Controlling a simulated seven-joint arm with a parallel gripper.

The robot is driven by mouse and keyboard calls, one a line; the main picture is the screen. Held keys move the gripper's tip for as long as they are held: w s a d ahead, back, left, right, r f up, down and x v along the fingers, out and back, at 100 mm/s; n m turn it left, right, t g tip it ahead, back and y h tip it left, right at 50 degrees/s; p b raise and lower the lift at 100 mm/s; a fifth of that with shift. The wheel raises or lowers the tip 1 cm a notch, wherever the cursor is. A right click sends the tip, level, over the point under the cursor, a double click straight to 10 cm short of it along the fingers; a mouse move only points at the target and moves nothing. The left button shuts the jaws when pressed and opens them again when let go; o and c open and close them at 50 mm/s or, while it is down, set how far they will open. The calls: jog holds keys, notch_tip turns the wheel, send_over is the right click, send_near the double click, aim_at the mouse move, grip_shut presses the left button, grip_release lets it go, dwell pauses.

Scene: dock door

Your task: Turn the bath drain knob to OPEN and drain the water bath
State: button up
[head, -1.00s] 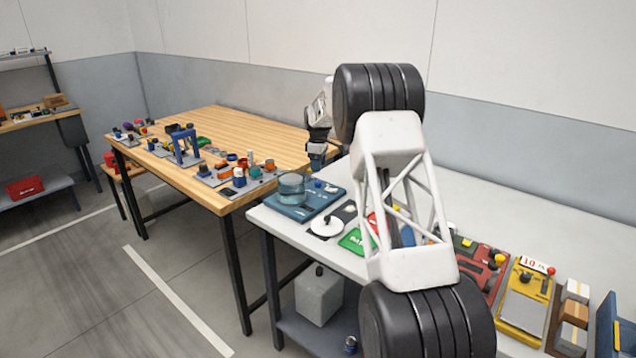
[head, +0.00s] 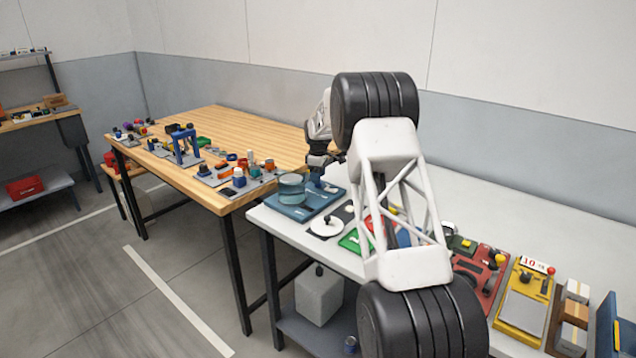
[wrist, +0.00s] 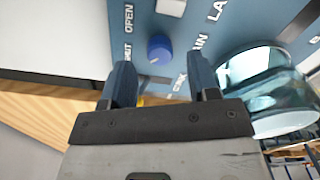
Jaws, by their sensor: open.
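The bath drain knob (wrist: 160,48) is a blue round knob with a white pointer mark, on a blue panel (wrist: 85,12). OPEN and SHUT are lettered to its left in the wrist view; the pointer's exact setting is hard to read. The water bath (wrist: 268,88) is a clear glass vessel with bluish water, right of the knob. It also shows in the head view (head: 291,184) on the blue board. My gripper (wrist: 163,72) is open and empty. Its two dark blue fingers point toward the knob, one to each side, apparently short of it.
A white disc (head: 326,226) and a green plate (head: 353,241) lie near the blue board on the white table. A wooden table (head: 235,130) with several small parts stands to the left. Red and yellow stations (head: 522,300) stand at right.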

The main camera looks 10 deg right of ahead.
jog(key=shift+f, duration=1.45)
jog(key=c, duration=0.9)
